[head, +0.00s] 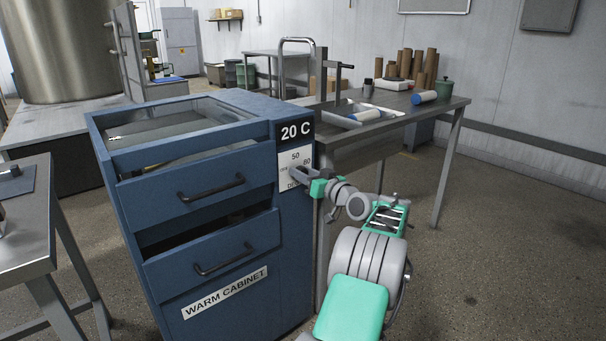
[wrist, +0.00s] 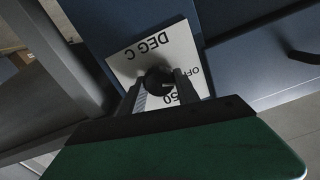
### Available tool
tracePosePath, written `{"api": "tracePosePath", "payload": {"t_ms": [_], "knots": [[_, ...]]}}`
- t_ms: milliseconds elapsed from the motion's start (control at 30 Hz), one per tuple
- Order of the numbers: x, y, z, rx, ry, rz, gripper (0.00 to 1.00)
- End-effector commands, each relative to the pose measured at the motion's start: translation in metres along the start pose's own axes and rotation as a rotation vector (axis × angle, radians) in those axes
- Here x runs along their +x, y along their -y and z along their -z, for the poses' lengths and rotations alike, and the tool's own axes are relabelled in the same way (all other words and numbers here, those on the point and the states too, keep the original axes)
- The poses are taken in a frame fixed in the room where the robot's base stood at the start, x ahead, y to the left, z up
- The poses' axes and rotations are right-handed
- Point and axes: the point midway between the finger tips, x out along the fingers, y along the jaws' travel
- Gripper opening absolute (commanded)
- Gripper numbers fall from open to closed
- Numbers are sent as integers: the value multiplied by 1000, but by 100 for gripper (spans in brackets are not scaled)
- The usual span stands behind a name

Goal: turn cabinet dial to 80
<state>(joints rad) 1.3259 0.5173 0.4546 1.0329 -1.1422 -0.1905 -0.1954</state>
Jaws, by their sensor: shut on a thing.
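The blue warm cabinet (head: 225,228) stands at the left centre in the head view. Its display (head: 295,132) reads "20 C". In the wrist view the plate (wrist: 180,52) appears upside down, with "DEG C", "OFF" and "50" showing. The dark round dial (wrist: 158,79) sits between my fingers at the plate's middle. My gripper (wrist: 160,84) is shut on the dial. In the head view my gripper (head: 302,176) reaches the plate from the right and hides the dial. The dial's pointer cannot be read.
The cabinet's upper drawer (head: 150,190) and lower drawer (head: 165,268) are pulled partly out, to the left of my arm. A metal table (head: 450,103) with bottles and brown rolls stands behind right. A grey side table (head: 25,240) is at left. Floor at right is clear.

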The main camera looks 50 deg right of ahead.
Motion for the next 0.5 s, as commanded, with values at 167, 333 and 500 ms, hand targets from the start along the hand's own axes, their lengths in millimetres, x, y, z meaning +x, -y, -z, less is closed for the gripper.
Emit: {"api": "tracePosePath", "payload": {"t_ms": [167, 333, 500], "knots": [[0, 0, 1, 23, 1, -1, 0], [0, 0, 2, 87, 1, -1, 0], [0, 0, 3, 201, 2, -1, 0]]}}
